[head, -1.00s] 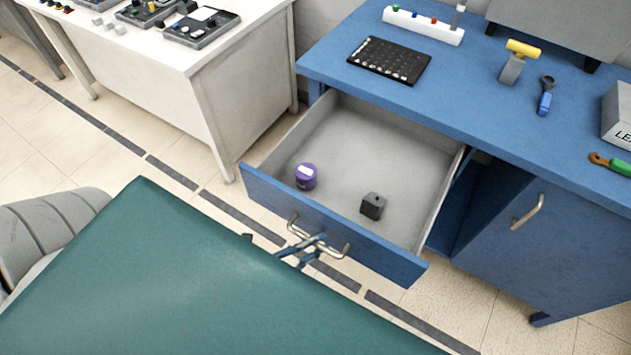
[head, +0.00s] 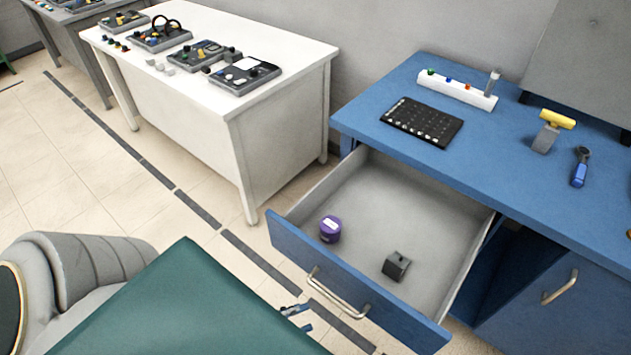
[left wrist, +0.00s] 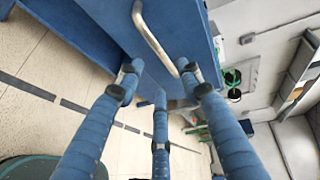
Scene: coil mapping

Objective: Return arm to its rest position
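My left gripper (head: 296,313) shows only in part in the head view, just in front of the open blue drawer (head: 385,312), to the left of its metal handle (head: 337,292). In the left wrist view the blue fingers of the left gripper (left wrist: 160,82) are spread apart with nothing between them. The drawer handle (left wrist: 153,38) lies just beyond the fingertips there, and the fingers are not closed around it. Most of my left arm is hidden in the head view. My right gripper is in neither view.
The drawer stands out from the blue workbench (head: 400,148) and holds a purple round container (head: 330,229) and a dark grey block (head: 396,265). A white table (head: 245,108) with several devices stands to the left. Tiled floor (head: 120,165) is open left of the drawer.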

